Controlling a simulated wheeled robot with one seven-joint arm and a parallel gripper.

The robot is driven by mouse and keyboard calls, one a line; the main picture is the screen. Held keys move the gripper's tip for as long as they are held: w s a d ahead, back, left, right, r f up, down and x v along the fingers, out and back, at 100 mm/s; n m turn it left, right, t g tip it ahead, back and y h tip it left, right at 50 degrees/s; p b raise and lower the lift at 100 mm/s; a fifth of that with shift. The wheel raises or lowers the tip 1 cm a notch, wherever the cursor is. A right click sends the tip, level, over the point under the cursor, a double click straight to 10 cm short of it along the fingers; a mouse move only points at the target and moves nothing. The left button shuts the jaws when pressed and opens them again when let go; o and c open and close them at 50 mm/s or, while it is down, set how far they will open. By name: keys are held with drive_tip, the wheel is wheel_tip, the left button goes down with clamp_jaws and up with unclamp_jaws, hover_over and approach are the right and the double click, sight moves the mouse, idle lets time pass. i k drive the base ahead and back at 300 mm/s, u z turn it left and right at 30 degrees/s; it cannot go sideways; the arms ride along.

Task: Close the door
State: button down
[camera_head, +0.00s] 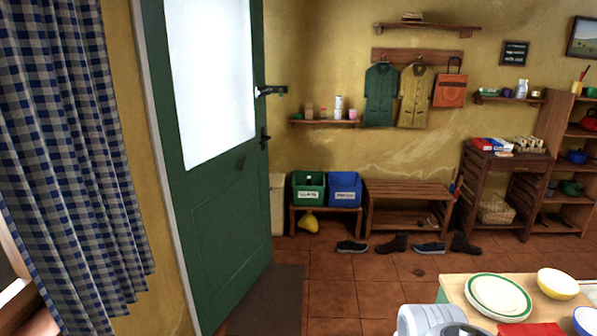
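The green door (222,215) stands at the left of the head view, with a bright white pane (210,80) in its upper half. A pale frame strip (165,160) runs along its left side. A dark lever handle (270,91) is near the door's right edge, with a smaller dark fitting (264,138) below it. The door stands at an angle to the back wall, and its right edge appears free. I cannot tell from this view exactly how far it is open. My gripper is not in view, and nothing is seen touching the door.
A dark mat (267,302) lies by the door's foot. A checked curtain (70,160) hangs at far left. Shoes (392,243), a slatted bench (408,200) and bins (308,188) line the back wall. A table with plates (498,296) fills the lower right. Tiled floor between is open.

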sight(222, 208)
drive_tip(key=i, duration=3.9)
drive_tip(key=u, duration=2.3)
